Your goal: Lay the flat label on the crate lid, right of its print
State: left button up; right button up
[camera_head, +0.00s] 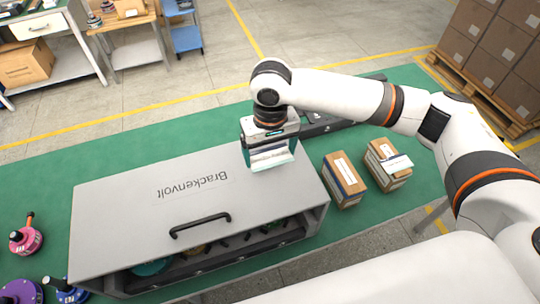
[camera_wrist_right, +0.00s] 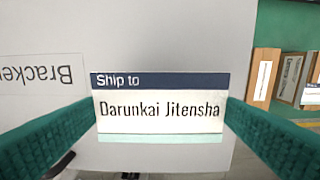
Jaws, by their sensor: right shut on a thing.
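The crate is a long grey box with a grey lid (camera_head: 130,215), printed "Brackenvolt" (camera_head: 192,186) and fitted with a black handle. The lid (camera_wrist_right: 190,30) and part of the print (camera_wrist_right: 40,78) also show in the right wrist view. My right gripper (camera_head: 268,160) is over the lid's right end, right of the print. It is shut on the flat white label (camera_wrist_right: 160,108), which has a dark blue "Ship to" band and reads "Darunkai Jitensha". The label (camera_head: 272,158) is at or just above the lid; contact cannot be told. My left gripper is out of view.
Two small cardboard boxes (camera_head: 343,181) (camera_head: 388,165) stand right of the crate on the green mat (camera_head: 130,155). Coloured hub motors (camera_head: 25,240) lie at the left. Stacked cartons (camera_head: 500,45) stand on a pallet at the back right.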

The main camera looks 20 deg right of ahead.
aim_at(270, 157)
notch_tip(270, 157, down, 4)
jog(key=shift+r+p, duration=0.2)
jog(key=shift+p, duration=0.15)
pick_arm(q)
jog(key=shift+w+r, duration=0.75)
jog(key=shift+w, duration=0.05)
pick_arm(e)
jog(key=shift+f, duration=0.55)
jog(key=o, duration=0.8)
jog(key=shift+c, duration=0.2)
jog(key=shift+f, duration=0.1)
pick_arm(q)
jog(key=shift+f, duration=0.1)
